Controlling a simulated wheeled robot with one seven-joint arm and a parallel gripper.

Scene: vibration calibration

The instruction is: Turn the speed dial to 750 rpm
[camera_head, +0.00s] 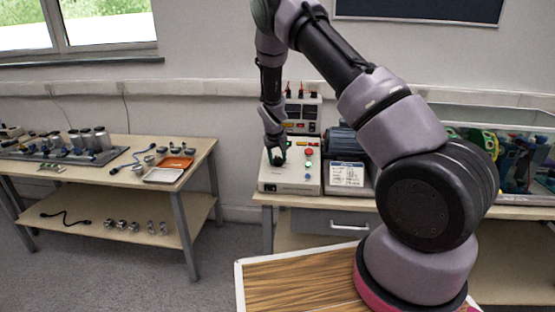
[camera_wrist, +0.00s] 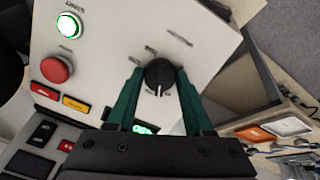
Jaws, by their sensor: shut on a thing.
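The speed dial (camera_wrist: 159,75) is a round black knob with a white pointer line, on a light control panel (camera_wrist: 105,50) in the wrist view. The pointer faces the lower edge of that picture. Small labels around the dial are too blurred to read. My gripper (camera_wrist: 157,80) has green fingers, one on each side of the dial, shut on it. A green lit display (camera_wrist: 145,128) shows partly between the fingers; its number cannot be read. In the head view my gripper (camera_head: 276,157) is at the panel box (camera_head: 291,188), and it hides the dial there.
On the panel are a green-lit button (camera_wrist: 69,26), a red button (camera_wrist: 57,68) and small red and yellow labels. A motor unit (camera_head: 344,145) stands right of the box. A side table (camera_head: 120,178) with trays and metal parts is at left.

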